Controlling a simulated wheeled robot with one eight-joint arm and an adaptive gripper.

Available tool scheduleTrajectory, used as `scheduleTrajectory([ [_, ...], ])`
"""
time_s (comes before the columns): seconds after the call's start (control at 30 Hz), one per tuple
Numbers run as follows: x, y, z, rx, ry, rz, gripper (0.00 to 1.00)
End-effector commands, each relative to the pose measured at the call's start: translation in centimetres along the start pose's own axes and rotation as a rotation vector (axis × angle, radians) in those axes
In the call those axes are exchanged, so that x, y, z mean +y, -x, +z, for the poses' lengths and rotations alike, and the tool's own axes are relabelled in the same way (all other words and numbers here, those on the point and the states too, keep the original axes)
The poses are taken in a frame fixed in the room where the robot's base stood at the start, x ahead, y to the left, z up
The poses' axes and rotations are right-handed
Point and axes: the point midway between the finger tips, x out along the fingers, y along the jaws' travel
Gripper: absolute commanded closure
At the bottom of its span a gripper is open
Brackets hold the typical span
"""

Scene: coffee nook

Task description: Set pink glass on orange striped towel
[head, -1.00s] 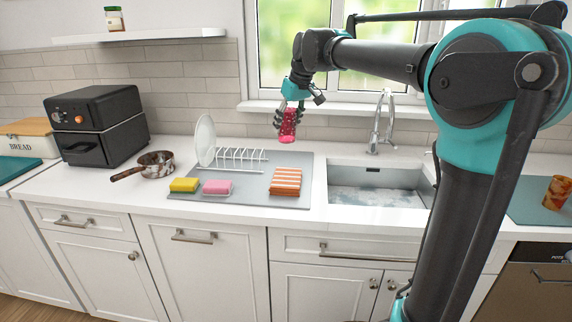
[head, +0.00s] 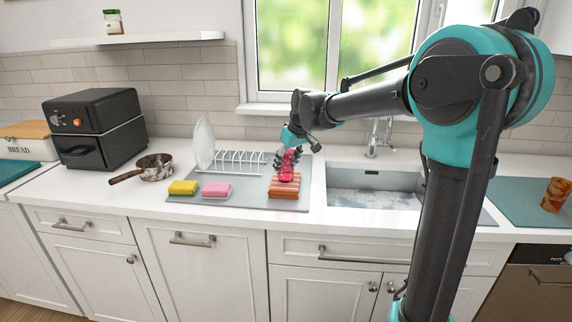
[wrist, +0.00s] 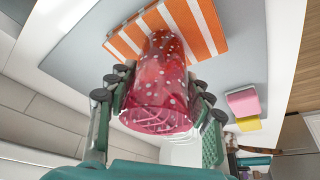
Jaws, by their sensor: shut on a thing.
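The pink glass (head: 286,170), red-pink with pale dots, is held by my gripper (head: 288,158) over the orange striped towel (head: 284,190). In the wrist view the glass (wrist: 162,75) sits between the two fingers of my gripper (wrist: 160,98), which are shut on it. The folded orange and white towel (wrist: 208,30) lies on the grey mat, beyond the far end of the glass. The glass hides part of the towel. I cannot tell whether the glass touches the towel.
The grey mat (head: 245,200) also holds a pink sponge (head: 216,190), a yellow sponge (head: 183,187) and a white dish rack (head: 240,160) with a plate (head: 204,144). The sink (head: 375,190) is just right of the mat. A pan (head: 154,167) stands to the left.

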Motion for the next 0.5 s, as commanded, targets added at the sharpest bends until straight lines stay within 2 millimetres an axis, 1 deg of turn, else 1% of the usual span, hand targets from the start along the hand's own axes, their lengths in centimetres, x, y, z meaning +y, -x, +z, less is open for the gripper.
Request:
scheduleTrajectory([
  [0.23,0.01,-0.19,0.04,0.0,0.0,0.0,0.85],
  [0.27,0.01,-0.23,0.06,0.0,0.0,0.0,0.48],
  [0.4,0.01,-0.19,0.05,0.0,0.0,0.0,0.3],
  [0.43,0.01,-0.19,0.05,0.0,0.0,0.0,0.28],
  [0.5,0.01,-0.19,0.05,0.0,0.0,0.0,0.28],
])
